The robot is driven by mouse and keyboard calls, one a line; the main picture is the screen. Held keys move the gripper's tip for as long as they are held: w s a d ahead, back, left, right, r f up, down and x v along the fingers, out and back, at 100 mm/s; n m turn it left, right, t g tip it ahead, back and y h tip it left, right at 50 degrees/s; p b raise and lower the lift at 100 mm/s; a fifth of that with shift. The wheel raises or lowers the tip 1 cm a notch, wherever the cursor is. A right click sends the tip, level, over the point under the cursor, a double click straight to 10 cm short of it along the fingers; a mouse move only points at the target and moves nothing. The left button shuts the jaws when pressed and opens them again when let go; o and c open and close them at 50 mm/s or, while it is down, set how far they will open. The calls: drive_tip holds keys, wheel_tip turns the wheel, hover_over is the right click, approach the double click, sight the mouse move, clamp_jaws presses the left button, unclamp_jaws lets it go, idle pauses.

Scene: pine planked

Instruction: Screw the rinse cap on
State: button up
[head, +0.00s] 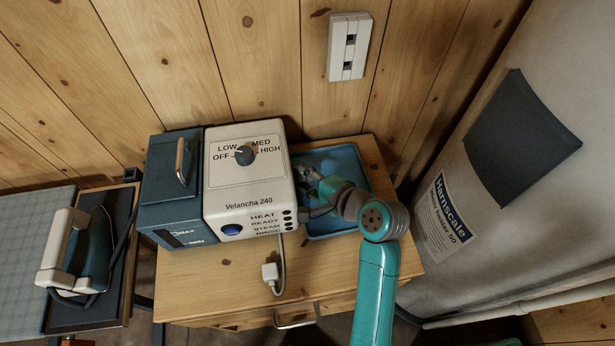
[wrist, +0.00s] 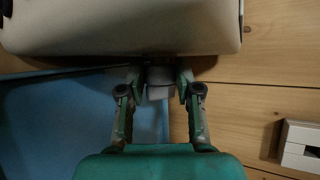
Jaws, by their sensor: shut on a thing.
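The steam station (head: 245,185) is a white unit marked Velancha 240, with a dial, joined to a blue-grey tank (head: 172,190). My gripper (head: 306,178) is at its right side, above the blue tray. In the wrist view, my gripper (wrist: 160,80) is shut on a small grey cap (wrist: 158,92), just at the lower edge of the white housing (wrist: 120,30). The cap's far end is in shadow against the housing; I cannot tell whether it is seated or threaded. In the head view my gripper and arm hide the cap.
A blue tray (head: 345,155) lies under my gripper on the wooden cabinet (head: 335,265). An iron (head: 88,250) rests at left. A wall socket (head: 349,47) is above; a grey covered object (head: 480,210) stands right.

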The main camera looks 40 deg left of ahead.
drive_tip(key=shift+s+a, duration=0.1)
drive_tip(key=o, duration=1.1)
drive_tip(key=v, duration=1.2)
drive_tip(key=shift+r, duration=0.1)
